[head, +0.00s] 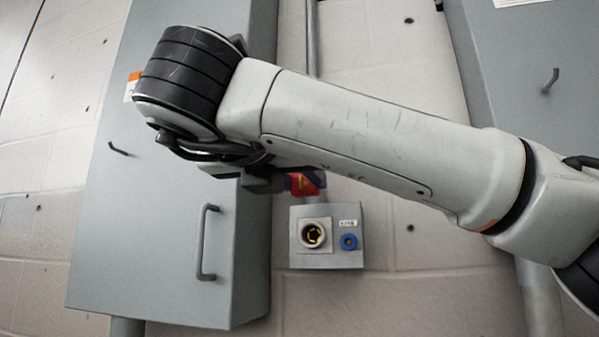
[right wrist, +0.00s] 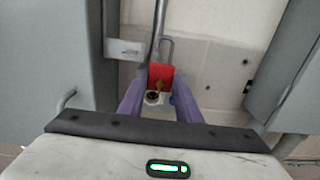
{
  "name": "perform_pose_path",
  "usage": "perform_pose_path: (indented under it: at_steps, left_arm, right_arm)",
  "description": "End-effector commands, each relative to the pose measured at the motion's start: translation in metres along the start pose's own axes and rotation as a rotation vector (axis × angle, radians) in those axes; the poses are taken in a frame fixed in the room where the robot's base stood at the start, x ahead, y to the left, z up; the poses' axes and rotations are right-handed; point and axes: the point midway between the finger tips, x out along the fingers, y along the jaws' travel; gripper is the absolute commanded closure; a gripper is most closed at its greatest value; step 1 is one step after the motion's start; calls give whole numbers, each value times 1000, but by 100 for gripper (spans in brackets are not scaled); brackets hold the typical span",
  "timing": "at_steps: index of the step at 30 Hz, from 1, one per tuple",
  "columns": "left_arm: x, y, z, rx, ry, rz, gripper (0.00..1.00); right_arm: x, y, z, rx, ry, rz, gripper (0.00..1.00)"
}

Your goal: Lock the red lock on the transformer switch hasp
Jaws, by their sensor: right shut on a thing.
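The red lock (head: 304,184) shows partly below my right arm in the head view. In the right wrist view the red lock (right wrist: 161,73) is between the two purple fingers of my right gripper (right wrist: 160,88), which is shut on it. Its grey shackle (right wrist: 167,47) points up and away from me. A grey bracket (right wrist: 125,49) with a small hole juts from the cabinet side, left of the lock and apart from it; I cannot tell whether it is the switch hasp. In the head view my arm hides this area. My left gripper is not in view.
A grey cabinet (head: 145,230) with a handle (head: 204,242) stands left. A small socket box (head: 325,258) with a blue knob (head: 349,242) is on the wall below the lock. Another grey cabinet (head: 515,95) is at right. A vertical conduit (right wrist: 158,30) runs near the shackle.

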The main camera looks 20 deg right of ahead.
Motion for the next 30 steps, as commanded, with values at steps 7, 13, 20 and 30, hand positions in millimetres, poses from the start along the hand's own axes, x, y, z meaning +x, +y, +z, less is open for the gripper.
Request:
perform_pose_path:
  at_steps: [7,13,20,30]
  left_arm:
    - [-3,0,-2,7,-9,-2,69]
    - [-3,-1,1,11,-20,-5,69]
    - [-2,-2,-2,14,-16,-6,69]
    - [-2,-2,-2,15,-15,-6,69]
  right_arm:
    - [0,15,2,1,-2,0,96]
    - [0,24,1,0,-2,0,96]
    - [0,27,1,0,-2,0,96]
    - [-1,28,0,1,-2,1,96]
